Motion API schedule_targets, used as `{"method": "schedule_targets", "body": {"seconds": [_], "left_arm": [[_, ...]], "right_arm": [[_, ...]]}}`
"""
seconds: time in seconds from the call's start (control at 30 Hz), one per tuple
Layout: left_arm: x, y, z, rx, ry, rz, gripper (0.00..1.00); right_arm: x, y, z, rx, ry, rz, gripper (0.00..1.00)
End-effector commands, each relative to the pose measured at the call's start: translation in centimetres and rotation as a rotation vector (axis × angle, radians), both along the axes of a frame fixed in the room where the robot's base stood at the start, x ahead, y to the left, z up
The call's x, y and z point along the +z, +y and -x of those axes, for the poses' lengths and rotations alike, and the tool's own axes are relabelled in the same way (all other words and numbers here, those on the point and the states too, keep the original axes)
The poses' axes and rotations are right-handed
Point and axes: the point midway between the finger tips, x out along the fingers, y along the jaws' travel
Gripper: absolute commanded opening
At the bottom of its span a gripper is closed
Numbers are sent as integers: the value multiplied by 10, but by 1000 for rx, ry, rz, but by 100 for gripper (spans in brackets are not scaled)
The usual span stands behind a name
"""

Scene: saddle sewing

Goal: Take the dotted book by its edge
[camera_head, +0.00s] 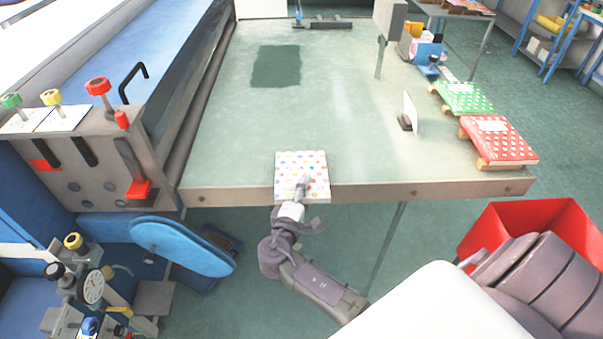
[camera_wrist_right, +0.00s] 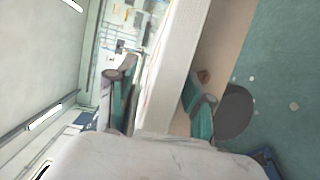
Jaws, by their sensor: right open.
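The dotted book (camera_head: 302,163) is white with small coloured dots. It lies flat at the front edge of the green table (camera_head: 235,145), and its near edge reaches the table's front rim. My right gripper (camera_head: 303,184) is at the book's near edge, partly covering it. In the right wrist view the book's pale edge (camera_wrist_right: 177,65) runs between the two spread fingers of the right gripper (camera_wrist_right: 157,98). The fingers are open, and I cannot tell whether either one touches the book. My left gripper is not in view.
A red dotted book (camera_head: 497,142) and a green dotted one (camera_head: 463,98) lie at the table's right. A small upright white card (camera_head: 410,112) stands nearby. A dark green patch (camera_head: 276,66) is at the back. A red bin (camera_head: 530,212) stands on the floor at right. The table's middle is clear.

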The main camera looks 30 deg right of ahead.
Motion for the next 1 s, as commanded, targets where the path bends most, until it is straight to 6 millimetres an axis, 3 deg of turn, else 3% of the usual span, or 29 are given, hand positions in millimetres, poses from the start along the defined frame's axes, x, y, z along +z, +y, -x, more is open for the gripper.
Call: {"method": "schedule_targets", "body": {"seconds": [0.07,0.3,0.4,0.83,1.0], "left_arm": [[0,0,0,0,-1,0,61],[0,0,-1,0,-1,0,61],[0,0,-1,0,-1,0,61],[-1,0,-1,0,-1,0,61],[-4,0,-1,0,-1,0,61]], "right_arm": [[0,0,0,0,0,0,52],[0,1,0,0,1,-1,12],[0,1,0,0,1,-1,0],[2,1,0,1,-4,0,0],[11,1,0,1,-6,-2,0]]}}
